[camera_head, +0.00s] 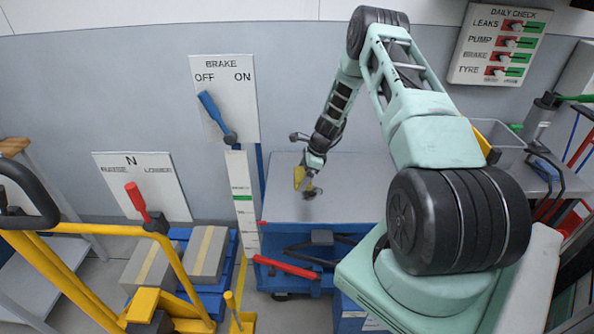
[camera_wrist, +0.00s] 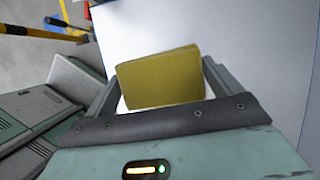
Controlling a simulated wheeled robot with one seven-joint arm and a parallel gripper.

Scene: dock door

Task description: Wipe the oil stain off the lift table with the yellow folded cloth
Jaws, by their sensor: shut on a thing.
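My gripper (camera_head: 305,181) is shut on the yellow folded cloth (camera_head: 298,176) over the lift table (camera_head: 350,185), whose top is pale grey. In the wrist view the yellow cloth (camera_wrist: 160,76) stands between the two fingers of my gripper (camera_wrist: 160,88), with the pale table top (camera_wrist: 260,45) behind it. A dark patch shows right beside the gripper in the head view; I cannot tell whether it is the oil stain or part of my gripper. No stain shows clearly in the wrist view. Whether the cloth touches the table is unclear.
A brake board (camera_head: 224,100) with a blue lever stands behind, left of the table. A yellow-framed trolley (camera_head: 110,265) with a red lever and grey boxes (camera_head: 208,255) on a blue pallet are at left. A grey bin (camera_head: 500,140) stands at right. The table top around my gripper looks mostly clear.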

